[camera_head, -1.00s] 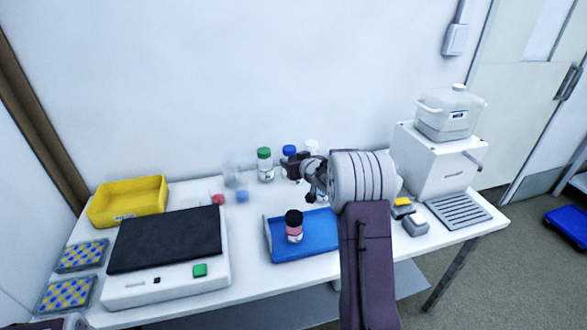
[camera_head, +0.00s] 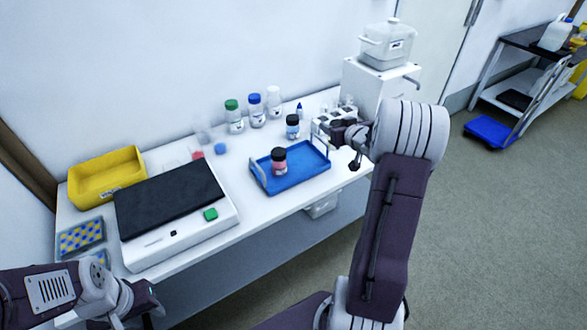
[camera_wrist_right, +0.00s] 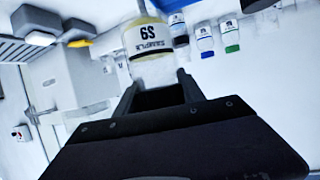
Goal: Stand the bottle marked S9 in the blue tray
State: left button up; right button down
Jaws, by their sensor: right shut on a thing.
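The bottle marked S9 (camera_wrist_right: 150,40), with pale yellow contents and a white label, is between the fingers of my right gripper (camera_wrist_right: 157,82) in the right wrist view. The gripper is shut on it. In the head view my right gripper (camera_head: 350,140) is at the right of the blue tray (camera_head: 312,170), beyond its edge; I cannot clearly make out the S9 bottle there. A black-capped bottle with pink contents (camera_head: 279,163) stands in the tray's left part; the right part is bare. My left gripper (camera_head: 148,298) is at the lower left, its fingers unclear.
Behind the tray stand a green-capped bottle (camera_head: 234,118), a blue-capped bottle (camera_head: 256,112), a white-capped bottle (camera_head: 274,103) and a black-capped bottle with blue contents (camera_head: 292,127). A balance-like device (camera_head: 175,208) and a yellow bin (camera_head: 106,178) are left. A white machine (camera_head: 372,92) is right.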

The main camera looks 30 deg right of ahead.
jog(key=w+a+f+b, duration=0.1)
jog(key=w+a+f, duration=0.1)
jog(key=w+f, duration=0.1)
jog(key=w+a+f+b, duration=0.2)
jog(key=w+a+f, duration=0.1)
jog(key=f, duration=0.1)
jog(key=w+a+f+b, duration=0.2)
jog(key=w+f, duration=0.1)
jog(key=f, duration=0.1)
jog(key=shift+w+a, duration=0.15)
jog(key=shift+r, duration=0.1)
jog(key=shift+f, duration=0.2)
jog(key=c, duration=0.7)
grip_release()
